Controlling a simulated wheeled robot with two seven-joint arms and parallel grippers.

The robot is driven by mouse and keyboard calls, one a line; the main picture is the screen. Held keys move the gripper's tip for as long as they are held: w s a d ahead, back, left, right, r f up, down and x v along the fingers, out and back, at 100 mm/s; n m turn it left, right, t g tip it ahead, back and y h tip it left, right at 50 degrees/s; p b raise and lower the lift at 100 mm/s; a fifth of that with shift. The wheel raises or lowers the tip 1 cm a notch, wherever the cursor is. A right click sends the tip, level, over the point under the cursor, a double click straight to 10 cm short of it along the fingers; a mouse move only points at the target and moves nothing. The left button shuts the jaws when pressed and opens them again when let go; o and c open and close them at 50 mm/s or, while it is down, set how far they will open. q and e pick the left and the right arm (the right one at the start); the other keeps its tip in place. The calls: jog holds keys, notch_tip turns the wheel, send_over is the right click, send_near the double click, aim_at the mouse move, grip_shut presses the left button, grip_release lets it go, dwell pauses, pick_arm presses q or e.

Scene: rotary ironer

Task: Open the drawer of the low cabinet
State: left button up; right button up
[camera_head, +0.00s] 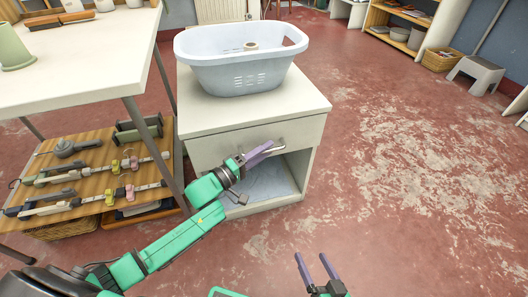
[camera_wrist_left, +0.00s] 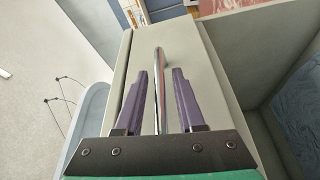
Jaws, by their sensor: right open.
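The low cabinet (camera_head: 240,118) is pale grey-white, with a drawer front (camera_head: 215,150) above an open lower compartment. The drawer looks closed, its front about flush with the cabinet. A shiny metal bar handle (camera_head: 279,147) is on the drawer front. My left gripper (camera_head: 262,152) is at this handle. In the left wrist view, the handle (camera_wrist_left: 158,62) runs between the purple fingers of my left gripper (camera_wrist_left: 167,85). My right gripper (camera_head: 317,268) is open and empty, low in front of the cabinet.
A white table (camera_head: 85,60) with a wooden lower shelf (camera_head: 85,165) of tools is close on the left. The red worn floor (camera_head: 400,180) to the right is clear.

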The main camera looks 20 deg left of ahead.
pick_arm(q)
grip_shut()
dwell(1.2)
